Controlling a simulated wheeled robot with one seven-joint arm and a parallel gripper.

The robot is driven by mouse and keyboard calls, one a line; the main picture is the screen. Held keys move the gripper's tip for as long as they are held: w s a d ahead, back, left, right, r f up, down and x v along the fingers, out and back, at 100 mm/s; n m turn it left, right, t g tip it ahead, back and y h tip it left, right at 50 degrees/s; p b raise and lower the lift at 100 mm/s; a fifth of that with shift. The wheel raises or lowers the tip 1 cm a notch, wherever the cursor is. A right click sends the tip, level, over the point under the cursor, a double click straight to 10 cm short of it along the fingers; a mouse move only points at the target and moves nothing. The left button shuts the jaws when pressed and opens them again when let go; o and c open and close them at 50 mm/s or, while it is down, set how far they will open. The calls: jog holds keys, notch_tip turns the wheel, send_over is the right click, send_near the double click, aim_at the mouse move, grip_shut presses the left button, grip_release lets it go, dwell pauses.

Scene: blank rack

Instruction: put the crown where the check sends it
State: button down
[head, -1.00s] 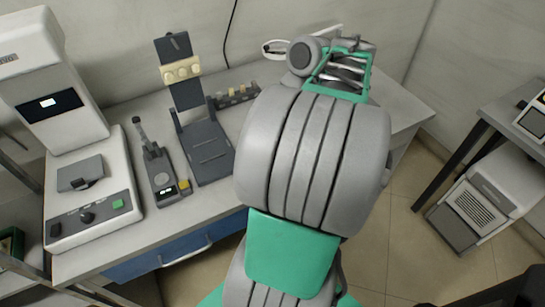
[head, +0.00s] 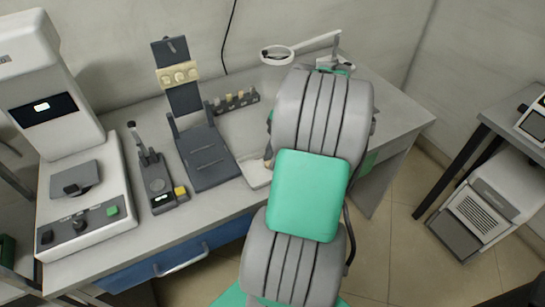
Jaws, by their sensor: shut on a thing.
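The crown is not visible in the head view. My gripper is hidden behind my own arm, so its jaws and anything in them cannot be seen. A small gauge-like device (head: 157,182) with an upright lever, a small lit display and a yellow button stands on the bench. Right of it is a dark stand (head: 207,160) with a tall back plate that carries a cream strip of rounded pieces (head: 179,75). A pale flat tray (head: 254,172) with a small brownish thing beside or on it shows partly, left of my arm.
A large white machine (head: 75,215) with a dark screen fills the bench's left side. A low rack of small coloured pieces (head: 235,101) and a ring-shaped magnifier (head: 278,54) stand at the back. The bench's right end (head: 392,112) is clear. A white-grey unit (head: 478,218) stands on the floor right.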

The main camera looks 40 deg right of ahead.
jog(key=c, duration=1.2)
grip_release()
jog(key=shift+f, duration=0.1)
jog(key=shift+c, duration=0.2)
jog(key=p+v, duration=0.6)
jog(key=v, duration=0.6)
jog(key=w+a+r+m+h, duration=0.1)
jog(key=w+a+m, duration=0.25)
jog(key=a, duration=0.55)
jog(key=w+a+r+m, duration=0.1)
jog(key=w+a+m, duration=0.25)
jog(key=a, duration=0.55)
jog(key=s+a+f+m+t+h, duration=0.1)
jog(key=s+a+f+m+h, duration=0.2)
jog(key=s+a+m, duration=0.3)
jog(key=a+m, duration=0.1)
jog(key=a, duration=0.4)
jog(key=shift+a+m+t+b, duration=0.3)
jog(key=shift+m+t+b, duration=0.05)
jog(key=shift+m+t, duration=0.05)
jog(key=shift+s, duration=0.1)
